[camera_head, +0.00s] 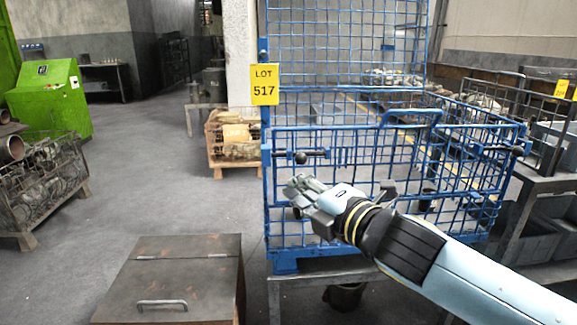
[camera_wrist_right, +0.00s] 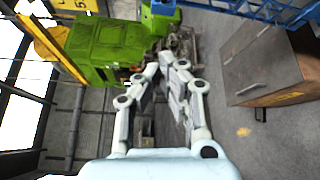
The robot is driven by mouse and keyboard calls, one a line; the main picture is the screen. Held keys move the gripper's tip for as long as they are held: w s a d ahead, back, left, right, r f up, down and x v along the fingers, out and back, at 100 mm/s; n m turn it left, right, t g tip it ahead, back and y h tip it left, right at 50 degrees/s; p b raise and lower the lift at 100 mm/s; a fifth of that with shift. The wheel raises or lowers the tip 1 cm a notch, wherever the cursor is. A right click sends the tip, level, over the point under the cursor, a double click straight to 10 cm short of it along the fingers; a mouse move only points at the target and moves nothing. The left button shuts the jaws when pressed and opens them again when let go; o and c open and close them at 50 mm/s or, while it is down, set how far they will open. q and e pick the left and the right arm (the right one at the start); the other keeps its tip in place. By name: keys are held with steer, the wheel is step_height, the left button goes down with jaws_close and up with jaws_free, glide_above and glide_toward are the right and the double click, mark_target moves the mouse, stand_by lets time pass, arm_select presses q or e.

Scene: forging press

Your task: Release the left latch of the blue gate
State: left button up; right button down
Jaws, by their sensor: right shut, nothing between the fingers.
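The blue gate (camera_head: 350,133) is the front mesh panel of a blue wire cage in the head view. Its left latch (camera_head: 301,157) is a short bar with a dark round knob near the gate's upper left corner. Another dark knob, the right latch (camera_head: 517,150), sits at the gate's right end. My right gripper (camera_head: 296,186) is in front of the gate, a little below the left latch, and looks apart from it. It is shut and empty. The wrist view shows its fingers (camera_wrist_right: 167,66) close together, with no latch between them. My left gripper is not in view.
A yellow LOT 517 sign (camera_head: 264,84) hangs on the cage's left post. A brown metal box (camera_head: 185,272) with a handle stands at lower left. A green machine (camera_head: 52,100) and a wire bin (camera_head: 40,185) are farther left. Open floor lies between them and the cage.

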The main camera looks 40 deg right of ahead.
steer(key=shift+w, duration=0.1)
steer(key=w+d+p, duration=0.1)
steer(key=w+d, duration=0.3)
steer(key=w, duration=0.4)
steer(key=shift+w, duration=0.25)
stand_by(0.4)
